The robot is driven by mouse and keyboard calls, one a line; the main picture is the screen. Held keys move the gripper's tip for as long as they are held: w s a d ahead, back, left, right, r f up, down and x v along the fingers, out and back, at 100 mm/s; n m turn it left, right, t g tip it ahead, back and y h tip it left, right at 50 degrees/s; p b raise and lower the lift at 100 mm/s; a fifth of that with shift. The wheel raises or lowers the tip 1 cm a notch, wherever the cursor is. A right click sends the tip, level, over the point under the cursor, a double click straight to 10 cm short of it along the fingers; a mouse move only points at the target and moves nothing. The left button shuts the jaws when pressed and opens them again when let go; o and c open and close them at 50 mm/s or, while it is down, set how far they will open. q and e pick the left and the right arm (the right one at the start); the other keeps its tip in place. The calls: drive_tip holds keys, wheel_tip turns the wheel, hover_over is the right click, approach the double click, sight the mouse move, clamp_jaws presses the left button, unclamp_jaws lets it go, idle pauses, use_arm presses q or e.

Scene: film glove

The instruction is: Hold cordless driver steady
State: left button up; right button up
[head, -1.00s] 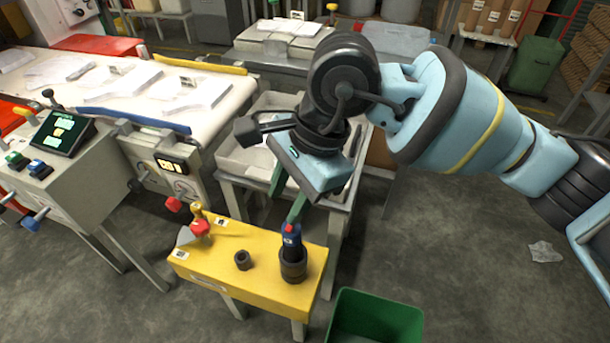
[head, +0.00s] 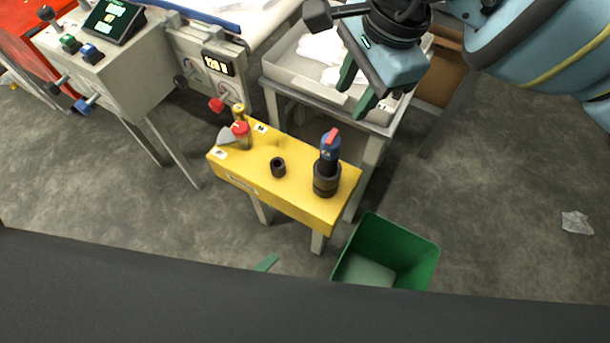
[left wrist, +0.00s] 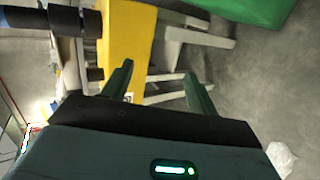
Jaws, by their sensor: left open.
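The cordless driver (head: 329,152), dark with a blue top and red tip, stands upright in a black round holder (head: 326,182) on the yellow stand (head: 285,203). In the left wrist view the driver (left wrist: 28,16) lies across the upper left corner. My left gripper (left wrist: 159,70) is open and empty, its fingers apart beside the yellow stand. In the head view only one green fingertip (head: 266,263) of it shows, below the stand; a dark band hides the rest. My right gripper (head: 357,90) is open and empty, above and right of the driver, apart from it.
A small black ring (head: 278,167) and a red-topped fitting (head: 241,131) sit on the stand. A green bin (head: 421,246) stands close to its right. A white tray table (head: 282,72) is behind.

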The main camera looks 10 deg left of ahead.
sight(323, 167)
use_arm(q)
drive_tip(key=w+d+r+n+t+h, duration=0.1)
drive_tip(key=w+d+r+n, duration=0.1)
drive_tip(key=w+r+n, duration=0.2)
drive_tip(key=w+d+r+n+t+h, duration=0.1)
drive_tip(key=w+d+r+n+t, duration=0.1)
drive_tip(key=w+r+n, duration=0.3)
drive_tip(key=w+d+r+n+t+h, duration=0.1)
drive_tip(key=w+d+r+n, duration=0.2)
drive_tip(key=w+r+n, duration=0.2)
drive_tip(key=shift+w+d+n+t+h, duration=0.2)
drive_tip(key=shift+w+n, duration=0.3)
drive_tip(key=shift+n, duration=0.3)
drive_tip(key=shift+w+d+n+t+h, duration=0.1)
drive_tip(key=shift+w+n+t+h, duration=0.1)
drive_tip(key=shift+w+n, duration=0.45)
drive_tip(key=shift+x, duration=3.75)
